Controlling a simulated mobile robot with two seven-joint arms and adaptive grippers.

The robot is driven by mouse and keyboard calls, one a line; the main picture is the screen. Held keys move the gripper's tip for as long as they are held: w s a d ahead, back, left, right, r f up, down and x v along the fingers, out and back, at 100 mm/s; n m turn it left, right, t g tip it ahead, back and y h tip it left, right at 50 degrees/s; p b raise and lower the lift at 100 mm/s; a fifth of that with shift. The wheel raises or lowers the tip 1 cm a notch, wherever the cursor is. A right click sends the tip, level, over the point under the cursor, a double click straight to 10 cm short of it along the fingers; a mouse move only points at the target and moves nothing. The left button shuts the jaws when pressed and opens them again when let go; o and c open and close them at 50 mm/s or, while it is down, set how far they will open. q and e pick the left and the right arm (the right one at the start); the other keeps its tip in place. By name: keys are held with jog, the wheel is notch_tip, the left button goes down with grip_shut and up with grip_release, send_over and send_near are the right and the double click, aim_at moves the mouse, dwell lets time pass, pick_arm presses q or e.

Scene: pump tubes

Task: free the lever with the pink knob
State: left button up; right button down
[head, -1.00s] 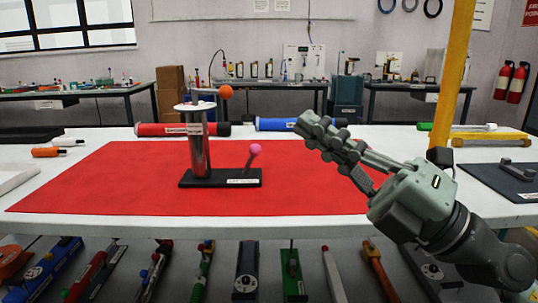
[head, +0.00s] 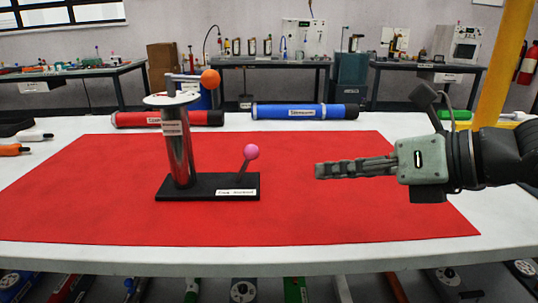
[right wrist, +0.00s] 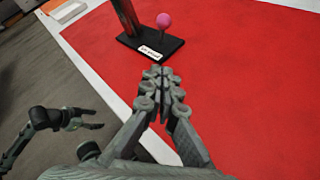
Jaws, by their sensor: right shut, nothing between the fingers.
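The lever with the pink knob (head: 251,152) stands on a black base (head: 222,187), on the red mat. It leans slightly right. It also shows in the right wrist view (right wrist: 164,20). A silver cylinder (head: 180,150) stands upright at the base's left end, with a white disc and an orange ball (head: 210,79) on an arm at its top. My right gripper (head: 318,171) is shut and empty, level, right of the pink knob and apart from it. In the right wrist view its fingers (right wrist: 160,75) are together. My left gripper (right wrist: 92,119) shows small at the left there; its jaw state is unclear.
A red tube (head: 168,118) and a blue tube (head: 300,111) lie along the back of the white table. The red mat (head: 330,220) is clear between my right gripper and the base. A yellow post (head: 505,60) stands at the right.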

pick_arm(q)
jog(key=shift+s, duration=0.1)
pick_arm(e)
jog(key=shift+s, duration=0.1)
jog(key=p, duration=0.2)
send_near(248, 163)
jog(key=f, duration=0.1)
jog(key=a+f, duration=0.1)
jog(key=shift+s+f, duration=0.3)
jog(key=shift+s, duration=0.1)
pick_arm(q)
jog(key=d+x, duration=0.1)
jog(key=x, duration=0.5)
pick_arm(e)
jog(key=shift+w+a+r, duration=0.2)
jog(key=shift+w+a, duration=0.3)
jog(key=shift+w, duration=0.35)
jog(key=shift+w+a+r, duration=0.2)
jog(key=shift+w+a, duration=0.35)
jog(key=shift+w, duration=0.3)
pick_arm(q)
jog(key=shift+p, duration=0.3)
pick_arm(e)
jog(key=shift+r, duration=0.1)
